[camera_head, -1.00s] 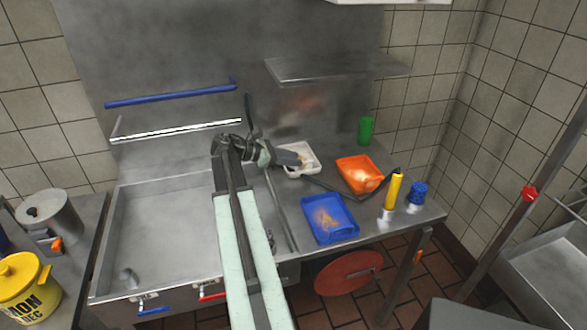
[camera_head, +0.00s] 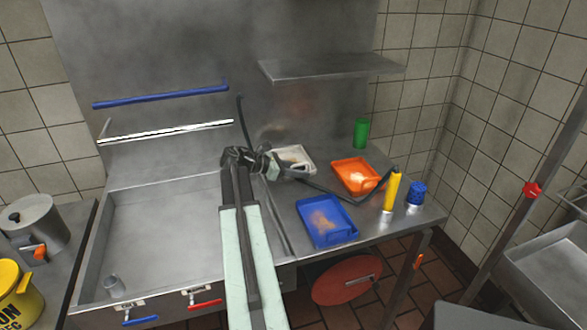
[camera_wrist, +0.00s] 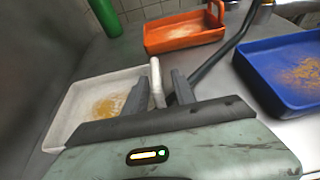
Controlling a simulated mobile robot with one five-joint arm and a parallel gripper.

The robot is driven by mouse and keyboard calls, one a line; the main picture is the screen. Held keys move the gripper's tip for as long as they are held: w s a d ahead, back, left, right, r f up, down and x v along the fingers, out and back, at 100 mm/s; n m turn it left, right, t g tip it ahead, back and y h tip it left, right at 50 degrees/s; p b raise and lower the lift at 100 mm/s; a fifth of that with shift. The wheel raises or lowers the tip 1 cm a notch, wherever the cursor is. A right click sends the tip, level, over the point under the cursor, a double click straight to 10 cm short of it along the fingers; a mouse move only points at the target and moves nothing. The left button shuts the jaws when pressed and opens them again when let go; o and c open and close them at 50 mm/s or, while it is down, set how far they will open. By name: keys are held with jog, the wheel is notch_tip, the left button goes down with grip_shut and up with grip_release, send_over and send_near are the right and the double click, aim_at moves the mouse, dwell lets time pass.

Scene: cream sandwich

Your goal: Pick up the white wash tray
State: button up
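The white wash tray (camera_head: 296,151) sits on the steel counter behind the blue tray, with a yellowish stain inside it. In the wrist view the white tray (camera_wrist: 82,100) fills the left side, and its near right part is hidden by my gripper. My gripper (camera_wrist: 160,88) is low at the tray's right side. A gap seems to show beside the rim, so I cannot see a firm grip.
An orange tray (camera_head: 353,164) and a blue tray (camera_head: 310,208) stand to the right. A green cup (camera_head: 361,133), a yellow bottle (camera_head: 392,192) and a blue-topped container (camera_head: 416,193) are near. A steel shelf (camera_head: 330,66) hangs above; the sink (camera_head: 150,230) is left.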

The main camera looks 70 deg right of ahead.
jog(key=x, duration=0.2)
jog(key=shift+s+d+f+b, duration=0.2)
jog(key=shift+s+f+b, duration=0.05)
jog(key=shift+b, duration=0.1)
jog(key=shift+r, duration=0.1)
grip_shut()
